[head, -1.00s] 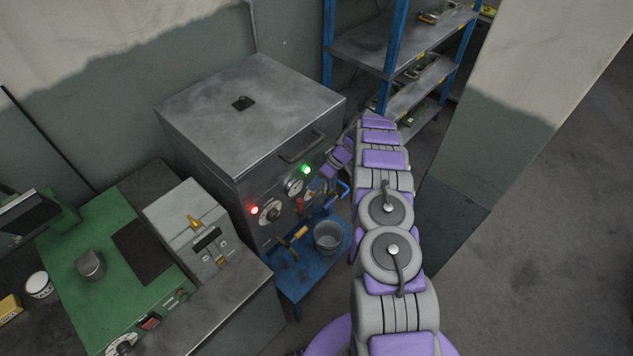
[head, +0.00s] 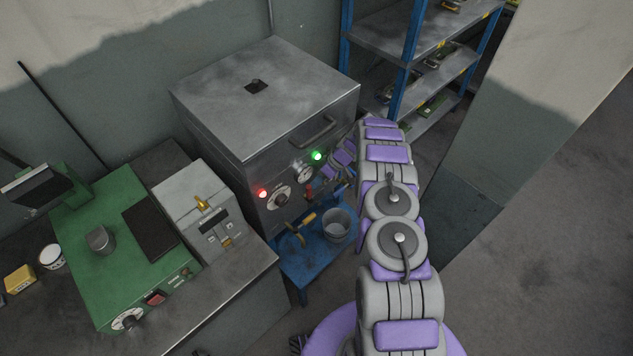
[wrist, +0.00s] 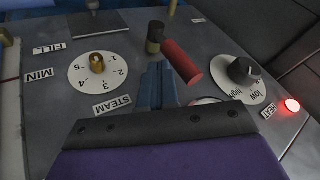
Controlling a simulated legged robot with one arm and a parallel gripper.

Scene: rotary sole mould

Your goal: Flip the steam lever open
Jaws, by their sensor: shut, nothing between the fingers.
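The steam lever is a red cylindrical handle (wrist: 182,61) beside a dark and brass post (wrist: 155,36) on the grey control panel in the wrist view. A STEAM label (wrist: 112,106) is on the panel, left of my fingers. In the head view the red handle (head: 308,192) shows small on the front of the metal cabinet (head: 265,95). My gripper (wrist: 158,72) is shut and empty, its blue-grey fingertips just left of the red handle. Whether they touch it I cannot tell. My purple-padded gripper body hides the lower panel.
A numbered dial (wrist: 97,68) is left and a low/high dial (wrist: 240,80) right, near a lit red HEAT lamp (wrist: 292,105). A bucket (head: 337,225) stands on a blue stand (head: 300,268) below the cabinet. Blue-framed shelves (head: 415,70) stand behind; the right floor is clear.

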